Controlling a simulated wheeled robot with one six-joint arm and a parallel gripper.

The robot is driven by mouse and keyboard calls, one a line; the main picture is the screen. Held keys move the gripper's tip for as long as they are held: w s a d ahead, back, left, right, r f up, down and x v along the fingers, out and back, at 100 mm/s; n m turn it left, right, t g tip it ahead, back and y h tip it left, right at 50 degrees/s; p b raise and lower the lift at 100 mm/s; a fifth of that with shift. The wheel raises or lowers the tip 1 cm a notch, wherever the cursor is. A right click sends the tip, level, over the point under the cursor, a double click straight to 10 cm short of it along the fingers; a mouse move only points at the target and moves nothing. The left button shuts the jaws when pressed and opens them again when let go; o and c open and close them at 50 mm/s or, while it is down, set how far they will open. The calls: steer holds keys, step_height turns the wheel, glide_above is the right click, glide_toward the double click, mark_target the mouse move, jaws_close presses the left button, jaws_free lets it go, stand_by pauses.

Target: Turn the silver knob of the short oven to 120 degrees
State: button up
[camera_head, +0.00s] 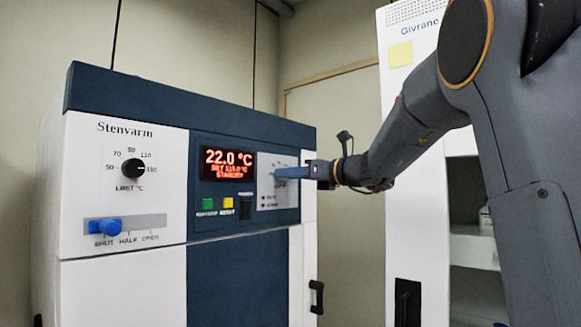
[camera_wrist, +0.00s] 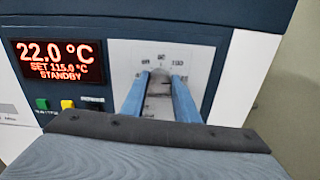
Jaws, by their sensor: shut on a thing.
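The short oven (camera_head: 250,265) is a white and dark blue cabinet marked Stenvarm. Its silver knob (camera_wrist: 159,83) sits on a pale dial plate (camera_wrist: 196,75) right of the display. My gripper (camera_wrist: 163,85) is shut on the silver knob, with one blue finger on each side of it. In the head view my gripper (camera_head: 290,172) reaches the dial plate from the right and hides most of the knob. The red display (camera_wrist: 59,60) reads 22.0 °C, SET 115.0 °C, STANDBY; it also shows in the head view (camera_head: 228,164).
A black limit knob (camera_head: 134,168) and a blue slider (camera_head: 105,227) are on the oven's left panel. A green button (camera_head: 208,204), a yellow button (camera_head: 228,203) and a black switch (camera_head: 245,207) sit below the display. A tall white cabinet (camera_head: 404,220) stands behind my arm.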

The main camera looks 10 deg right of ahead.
steer(key=shift+m+p, duration=0.45)
steer(key=shift+m, duration=0.15)
steer(key=shift+f, duration=0.1)
steer(key=o, duration=1.1)
steer(key=shift+c, duration=0.2)
steer(key=b+v, duration=0.2)
steer(key=v, duration=0.6)
